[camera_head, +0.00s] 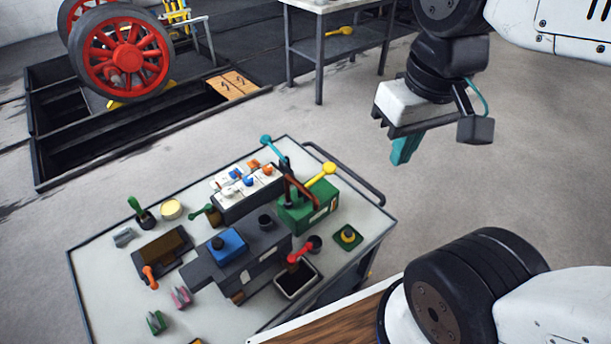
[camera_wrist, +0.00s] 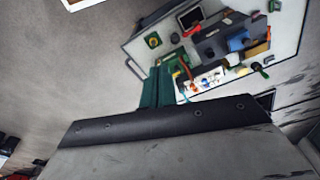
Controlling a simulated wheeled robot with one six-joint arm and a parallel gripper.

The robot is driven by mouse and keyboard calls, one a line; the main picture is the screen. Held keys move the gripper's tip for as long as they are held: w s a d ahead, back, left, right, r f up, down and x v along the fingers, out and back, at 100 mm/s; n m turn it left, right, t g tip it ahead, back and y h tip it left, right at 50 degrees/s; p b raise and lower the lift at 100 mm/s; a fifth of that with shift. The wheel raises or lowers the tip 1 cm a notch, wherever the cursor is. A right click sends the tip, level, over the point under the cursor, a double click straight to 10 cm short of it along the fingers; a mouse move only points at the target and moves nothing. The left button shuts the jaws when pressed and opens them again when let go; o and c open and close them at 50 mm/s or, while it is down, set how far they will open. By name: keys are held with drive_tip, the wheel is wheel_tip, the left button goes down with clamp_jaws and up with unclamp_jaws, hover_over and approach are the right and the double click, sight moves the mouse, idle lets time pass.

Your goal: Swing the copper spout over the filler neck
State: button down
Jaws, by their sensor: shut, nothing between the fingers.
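The copper spout (camera_head: 302,191) is a thin reddish-brown arm at the green box (camera_head: 309,214) on the trolley; it slants down to the right in the head view. A short brown-orange piece, likely the spout, shows in the wrist view (camera_wrist: 187,68). Two small dark round cups, one at the box's left (camera_head: 265,222) and one in front of it (camera_head: 315,243), stand nearby; I cannot tell which is the filler neck. My gripper (camera_head: 405,149) has teal fingers, shut and empty, in the air beyond the trolley's right corner, apart from the spout. The fingers show in the wrist view (camera_wrist: 157,88).
A yellow-knobbed lever (camera_head: 322,172) and a teal-ended lever (camera_head: 271,146) rise close to the spout. A red-handled lever (camera_head: 300,252) stands over a black tray. A dark handrail (camera_head: 350,174) edges the trolley's far right. A table (camera_head: 335,50) stands behind; floor between is clear.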

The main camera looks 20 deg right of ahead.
drive_tip(key=shift+w, duration=0.1)
drive_tip(key=w+d+f+m+g+y, duration=0.1)
drive_tip(key=w+f+m+g+y, duration=0.2)
drive_tip(key=w, duration=0.5)
drive_tip(key=w+f+m+y, duration=0.1)
drive_tip(key=w+f+m, duration=0.2)
drive_tip(key=w+m, duration=0.3)
drive_tip(key=w+d+f+m+y, duration=0.3)
drive_tip(key=w+d+f+m, duration=0.2)
drive_tip(key=w+f, duration=0.6)
drive_tip(key=shift+d+f+g+y, duration=0.2)
drive_tip(key=shift+f+g+y, duration=0.1)
drive_tip(key=shift+f+g, duration=0.15)
drive_tip(key=a+r+x, duration=0.1)
drive_tip(key=x, duration=1.2)
drive_tip(key=shift+s+a+r, duration=0.25)
drive_tip(key=shift+s+a, duration=0.05)
drive_tip(key=shift+a, duration=0.15)
